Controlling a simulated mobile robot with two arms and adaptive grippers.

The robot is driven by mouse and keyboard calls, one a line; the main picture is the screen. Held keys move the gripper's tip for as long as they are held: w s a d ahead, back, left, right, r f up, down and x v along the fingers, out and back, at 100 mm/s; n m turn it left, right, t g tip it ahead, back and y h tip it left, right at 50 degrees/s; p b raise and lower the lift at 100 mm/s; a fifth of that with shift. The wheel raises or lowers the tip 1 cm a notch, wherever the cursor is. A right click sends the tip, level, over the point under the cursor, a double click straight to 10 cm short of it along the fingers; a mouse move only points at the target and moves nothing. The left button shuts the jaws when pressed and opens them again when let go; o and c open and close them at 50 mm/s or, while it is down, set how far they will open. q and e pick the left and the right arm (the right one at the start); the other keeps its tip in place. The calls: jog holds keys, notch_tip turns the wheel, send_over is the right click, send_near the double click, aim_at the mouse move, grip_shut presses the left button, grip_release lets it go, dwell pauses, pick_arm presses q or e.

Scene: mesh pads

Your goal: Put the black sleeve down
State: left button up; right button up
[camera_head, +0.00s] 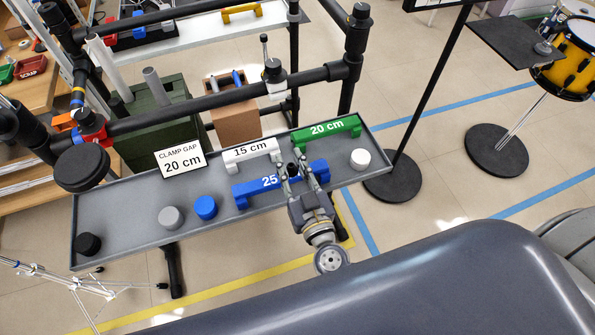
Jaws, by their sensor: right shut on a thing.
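My right gripper (290,164) is over the right half of the grey tray (130,207), in front of the rack. It is shut on a small dark piece, which looks like the black sleeve (292,170) and is mostly hidden between the fingers. The fingers overlap the blue 25 cm gauge (254,187) in the picture; I cannot tell whether the sleeve touches anything below. A separate black cylinder (88,244) stands at the tray's left end. My left gripper is not in view.
The tray also holds a grey cylinder (171,217), a blue cylinder (205,207), a white cylinder (360,158), a white 15 cm gauge (250,150) and a green 20 cm gauge (326,132). A "CLAMP GAP 20 cm" sign (181,160) stands at the back edge. The tray's left-middle is bare.

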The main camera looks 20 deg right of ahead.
aim_at(297, 171)
jog(key=shift+d, duration=0.5)
jog(key=f+b, duration=0.2)
jog(key=f, duration=0.1)
jog(key=shift+d+f, duration=0.2)
jog(key=shift+f, duration=0.1)
jog(key=shift+f, duration=0.2)
jog(key=o, duration=0.7)
jog(key=shift+c, duration=0.2)
